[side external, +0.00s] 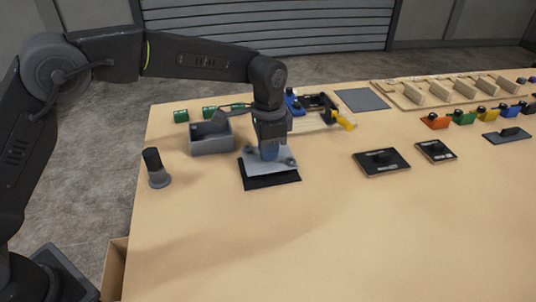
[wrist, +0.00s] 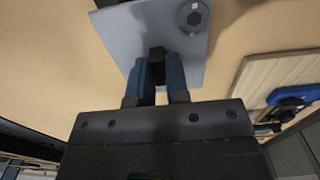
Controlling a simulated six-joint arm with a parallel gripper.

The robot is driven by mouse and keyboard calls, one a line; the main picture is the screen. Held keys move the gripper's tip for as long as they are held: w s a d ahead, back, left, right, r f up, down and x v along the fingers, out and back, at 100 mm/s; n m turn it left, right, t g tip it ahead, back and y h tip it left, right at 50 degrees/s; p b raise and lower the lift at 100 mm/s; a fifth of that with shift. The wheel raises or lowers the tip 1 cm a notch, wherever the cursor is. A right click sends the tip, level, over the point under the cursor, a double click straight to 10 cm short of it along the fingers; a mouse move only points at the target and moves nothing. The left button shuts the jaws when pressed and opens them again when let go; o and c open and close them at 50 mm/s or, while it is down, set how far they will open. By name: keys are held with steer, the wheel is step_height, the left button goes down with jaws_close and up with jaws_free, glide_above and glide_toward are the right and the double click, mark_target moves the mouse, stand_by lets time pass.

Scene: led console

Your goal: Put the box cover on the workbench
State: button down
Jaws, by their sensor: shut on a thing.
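The box cover appears to be the light grey plate (side external: 283,154) under my gripper (side external: 268,153), with a round bolt-like knob near its corner. In the wrist view the plate (wrist: 135,35) lies beyond the fingertips. My gripper (wrist: 157,68), with its two blue fingers, is shut on a black block-like handle (wrist: 157,55) at the plate's middle. The plate is over a flat black piece (side external: 272,181); I cannot tell whether they touch. The workbench (side external: 340,230) is a wide tan top.
A grey open box (side external: 211,145) stands left of my gripper, with a black-topped cylinder (side external: 156,168) nearer the front. Black plates with knobs (side external: 381,162) lie to the right. A blue clamp (side external: 292,101) and wooden board are behind. The front of the bench is clear.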

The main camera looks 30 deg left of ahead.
steer(key=shift+f, duration=1.15)
steer(key=c, duration=1.1)
jaws_free()
steer(key=shift+f, duration=0.1)
step_height(320, 180, up, 12)
steer(key=shift+r, duration=0.2)
